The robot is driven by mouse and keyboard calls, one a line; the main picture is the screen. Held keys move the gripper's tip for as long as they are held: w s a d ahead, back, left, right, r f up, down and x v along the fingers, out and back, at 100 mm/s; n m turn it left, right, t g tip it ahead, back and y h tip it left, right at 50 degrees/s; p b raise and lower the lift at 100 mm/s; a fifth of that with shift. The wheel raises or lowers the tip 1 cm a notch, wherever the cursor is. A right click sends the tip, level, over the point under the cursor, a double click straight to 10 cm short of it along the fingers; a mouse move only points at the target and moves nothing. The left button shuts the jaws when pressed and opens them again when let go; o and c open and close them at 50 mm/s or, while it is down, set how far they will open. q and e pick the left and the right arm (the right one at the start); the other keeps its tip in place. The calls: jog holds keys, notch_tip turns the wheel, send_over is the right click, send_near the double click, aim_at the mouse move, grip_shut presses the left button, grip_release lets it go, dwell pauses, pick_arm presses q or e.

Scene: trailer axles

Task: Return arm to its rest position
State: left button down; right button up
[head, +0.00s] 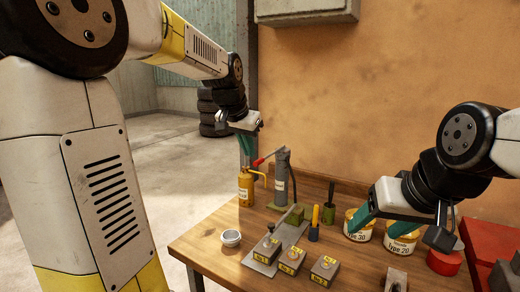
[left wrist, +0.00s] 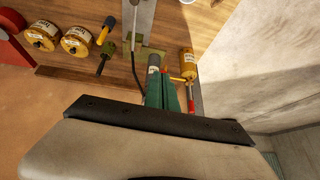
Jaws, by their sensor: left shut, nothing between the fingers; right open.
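My left gripper (head: 246,142) is shut and empty, its green fingers pointing down above the far left part of the workbench. In the head view it is just above the yellow oil can (head: 246,188); whether they touch cannot be told. In the left wrist view the shut green fingers (left wrist: 162,92) are beside the oil can (left wrist: 187,63), with a gap between. My right gripper (head: 402,226) is open, its fingers pointing down around the tins "Type 30" (head: 359,226) and "Type 20" (head: 402,240), partly covering them. The exact contact there is hidden.
The wooden bench (head: 205,245) carries a grey pump with a red handle (head: 281,178), a small white cup (head: 231,238), several numbered blocks (head: 292,261), an orange-handled tool (head: 314,222) and a red round tin (head: 443,262). A wall stands behind. Tyres (head: 210,115) are stacked beyond.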

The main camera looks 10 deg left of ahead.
pick_arm(q)
jog(key=s+f+n, duration=0.1)
jog(key=s+f, duration=0.1)
jog(key=s, duration=1)
jog(key=s+f+n, duration=0.2)
jog(key=s+f, duration=0.1)
jog(key=s, duration=0.9)
jog(key=shift+s+d+n+h, duration=0.2)
jog(key=shift+d+n+h, duration=0.1)
jog(key=shift+h, duration=0.1)
jog(key=w+r+m+g, duration=0.1)
jog(key=w+r, duration=0.4)
jog(key=w, duration=0.5)
jog(key=w+a+r+m+g, duration=0.1)
jog(key=w+r, duration=0.4)
jog(key=w, duration=0.5)
jog(key=w+a+r+m+g, duration=0.1)
jog(key=w+r, duration=0.3)
jog(key=w, duration=0.7)
jog(key=shift+a+r+m, duration=0.15)
jog(key=shift+r+m, duration=0.25)
jog(key=shift+m, duration=0.1)
